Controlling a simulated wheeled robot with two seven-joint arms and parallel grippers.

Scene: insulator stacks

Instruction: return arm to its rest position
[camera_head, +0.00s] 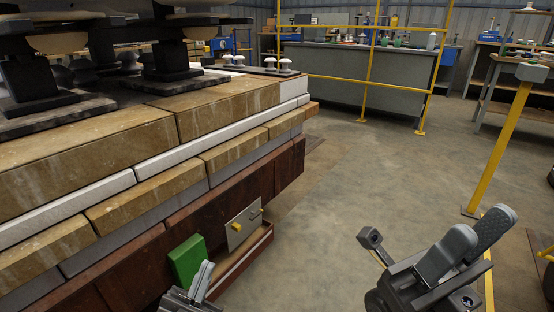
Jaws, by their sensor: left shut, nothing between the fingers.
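My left gripper (203,277) is at the bottom of the head view, in front of the stack's lower edge. Its fingers are shut and hold nothing; most of its arm is below the frame. My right gripper (481,230) is at the lower right over the open floor, its two grey fingers pointing up and to the right. I see nothing held in it, and the gap between its fingers is unclear.
A layered stack (110,140) of tan and white blocks fills the left, carrying dark insulator stands. A green block (187,262) is right beside my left gripper. A plate with yellow knobs (243,224) is nearby. A yellow post (500,140) stands at right. Floor (370,180) between is clear.

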